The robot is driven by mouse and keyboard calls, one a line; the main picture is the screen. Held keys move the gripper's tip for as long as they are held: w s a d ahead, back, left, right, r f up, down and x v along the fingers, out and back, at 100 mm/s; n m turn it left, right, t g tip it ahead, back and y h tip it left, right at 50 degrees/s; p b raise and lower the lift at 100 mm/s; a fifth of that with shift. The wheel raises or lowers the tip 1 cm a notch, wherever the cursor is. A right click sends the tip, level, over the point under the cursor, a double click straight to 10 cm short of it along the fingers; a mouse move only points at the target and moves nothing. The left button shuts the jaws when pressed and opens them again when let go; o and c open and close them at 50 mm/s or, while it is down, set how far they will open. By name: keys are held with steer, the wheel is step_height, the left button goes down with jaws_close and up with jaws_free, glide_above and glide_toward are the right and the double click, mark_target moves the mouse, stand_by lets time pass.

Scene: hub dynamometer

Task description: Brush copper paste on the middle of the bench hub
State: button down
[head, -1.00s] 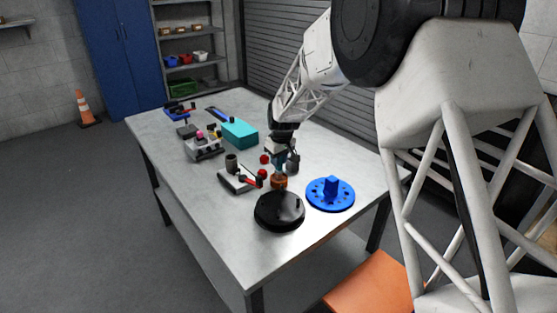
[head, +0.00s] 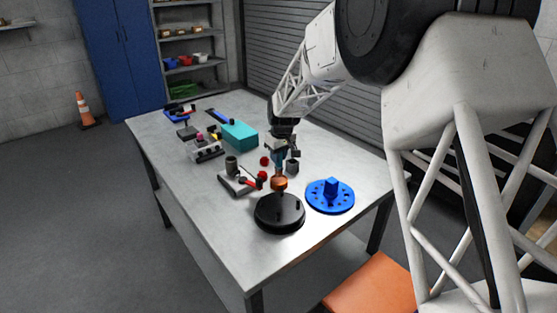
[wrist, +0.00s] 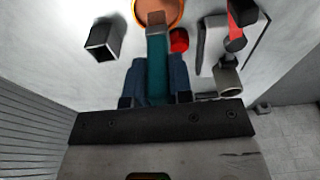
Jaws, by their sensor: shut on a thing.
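My gripper (head: 280,149) is shut on a brush with a teal handle (wrist: 158,62), held pointing down. The brush's brown head (wrist: 156,19) overlaps a round copper-orange pot (head: 279,184) in the wrist view; I cannot tell whether it touches the contents. The pot also shows at the top of the wrist view (wrist: 172,8), partly cut off. A black round hub (head: 280,214) with short studs lies on the bench just in front of the pot. A blue flanged disc (head: 330,197) with holes and a raised middle lies to its right.
A dark square cup (head: 293,167) stands right behind the pot. Small red pieces (head: 264,161) and a red-handled tool (head: 246,182) lie close by on the left. A teal box (head: 239,135) stands farther back. The bench's (head: 225,235) front left is clear.

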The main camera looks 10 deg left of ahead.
steer(key=shift+r, duration=2.25)
steer(key=shift+d, duration=0.1)
steer(key=w+d+r+m, duration=0.1)
steer(key=d+m, duration=0.2)
steer(key=d, duration=0.6)
steer(key=w+d+r+m, duration=0.2)
steer(key=d+m, duration=0.1)
steer(key=d, duration=0.7)
steer(key=w+d+r+m+h, duration=0.1)
steer(key=d+m, duration=0.2)
steer(key=d, duration=0.6)
steer(key=shift+w+d+r+t, duration=0.15)
steer(key=shift+w+r+t, duration=0.15)
steer(key=shift+w, duration=0.1)
steer(key=s+a+f, duration=0.1)
steer(key=s+a, duration=0.7)
steer(key=a, duration=0.4)
steer(key=s+a+f, duration=0.1)
steer(key=s+a, duration=0.8)
steer(key=a, duration=0.3)
steer(key=shift+a, duration=0.2)
